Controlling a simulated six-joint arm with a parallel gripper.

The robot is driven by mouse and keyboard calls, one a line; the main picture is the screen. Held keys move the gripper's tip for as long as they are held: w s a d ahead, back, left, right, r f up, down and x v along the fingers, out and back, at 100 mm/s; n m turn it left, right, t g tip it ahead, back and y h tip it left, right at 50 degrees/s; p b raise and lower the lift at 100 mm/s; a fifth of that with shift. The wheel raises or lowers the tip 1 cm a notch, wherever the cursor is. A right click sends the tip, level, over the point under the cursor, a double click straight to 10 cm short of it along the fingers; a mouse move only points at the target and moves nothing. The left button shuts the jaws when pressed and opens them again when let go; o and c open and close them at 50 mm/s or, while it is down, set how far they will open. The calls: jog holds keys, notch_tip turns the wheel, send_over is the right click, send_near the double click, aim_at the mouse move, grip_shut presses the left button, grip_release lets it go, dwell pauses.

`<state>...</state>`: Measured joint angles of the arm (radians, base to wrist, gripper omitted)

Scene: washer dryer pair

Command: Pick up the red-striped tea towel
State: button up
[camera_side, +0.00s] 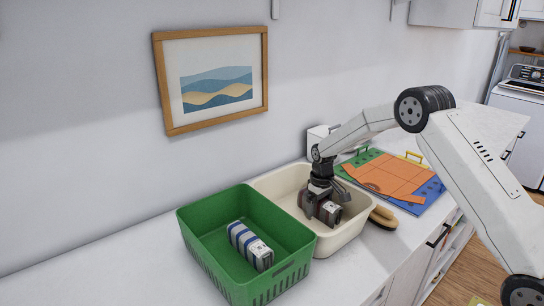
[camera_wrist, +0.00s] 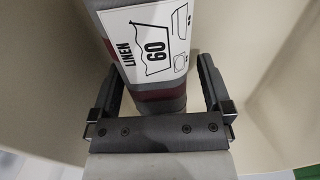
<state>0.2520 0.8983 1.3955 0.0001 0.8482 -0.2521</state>
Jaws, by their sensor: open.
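The red-striped tea towel (camera_side: 328,213) is a grey roll with dark red bands and lies in the cream tub (camera_side: 349,234). In the wrist view the towel (camera_wrist: 162,96) fills the middle and carries a white label reading "LINEN 60". My gripper (camera_side: 322,196) is down inside the tub at the towel. In the wrist view my gripper (camera_wrist: 160,72) is open, with one finger on each side of the roll. A gap shows between each finger and the towel. The towel's far end is out of the wrist view.
A green basket (camera_side: 203,234) stands left of the tub and holds a blue-striped towel (camera_side: 250,246). A wooden brush (camera_side: 383,217) lies right of the tub. Behind it are an orange folded piece (camera_side: 388,176) and blue and green boards. The front counter strip (camera_side: 350,277) is clear.

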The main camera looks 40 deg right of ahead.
jog(key=shift+f, duration=0.3)
jog(key=c, duration=0.9)
jog(key=shift+r, duration=0.1)
notch_tip(320, 180, up, 10)
jog(key=shift+f, duration=0.1)
dwell(0.4)
dwell(0.4)
